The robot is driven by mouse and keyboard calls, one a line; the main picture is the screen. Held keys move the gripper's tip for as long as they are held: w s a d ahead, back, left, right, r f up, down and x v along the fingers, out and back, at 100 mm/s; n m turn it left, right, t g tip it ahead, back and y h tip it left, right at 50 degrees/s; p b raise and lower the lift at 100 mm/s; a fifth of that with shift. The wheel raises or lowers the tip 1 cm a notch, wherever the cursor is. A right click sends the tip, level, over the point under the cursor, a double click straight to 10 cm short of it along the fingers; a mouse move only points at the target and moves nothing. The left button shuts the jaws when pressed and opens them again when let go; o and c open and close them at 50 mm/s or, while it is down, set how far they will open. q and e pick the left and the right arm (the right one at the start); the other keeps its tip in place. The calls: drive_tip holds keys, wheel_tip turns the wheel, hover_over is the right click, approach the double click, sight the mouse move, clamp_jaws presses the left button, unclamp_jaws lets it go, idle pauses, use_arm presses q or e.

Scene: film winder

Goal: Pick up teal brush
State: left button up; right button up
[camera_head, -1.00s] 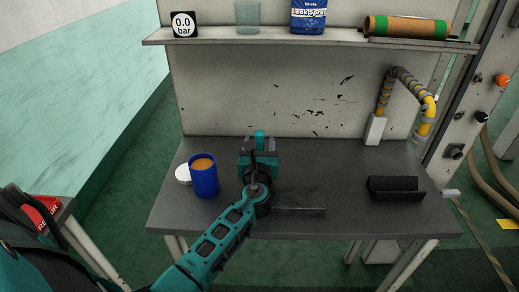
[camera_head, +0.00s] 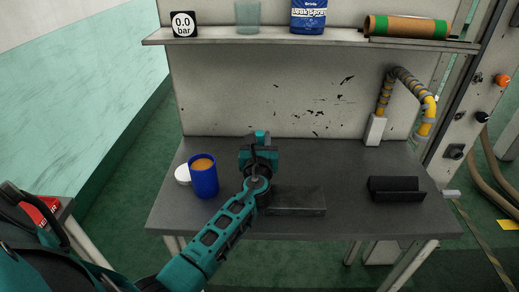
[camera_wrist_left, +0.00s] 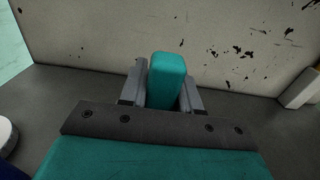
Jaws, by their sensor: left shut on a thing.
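The teal brush (camera_wrist_left: 167,80) stands upright between the two grey fingers of my left gripper (camera_wrist_left: 162,90) in the left wrist view. The fingers are shut on it, one at each side. In the head view only the brush's teal top (camera_head: 260,134) shows above my left gripper (camera_head: 259,148), over the grey table. My gripper and wrist hide its lower part, so I cannot tell whether it touches the table. My right gripper is not in view.
A blue cup with orange-brown contents (camera_head: 204,178) and a white lid (camera_head: 183,174) stand left of my gripper. A grey block (camera_head: 298,202) lies close on the right. A black holder (camera_head: 394,189) sits farther right. A shelf (camera_head: 300,41) runs above.

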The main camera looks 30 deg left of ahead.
use_arm(q)
drive_tip(key=shift+c, duration=0.2)
wheel_tip(320, 180, up, 20)
drive_tip(key=p, duration=0.4)
idle(0.9)
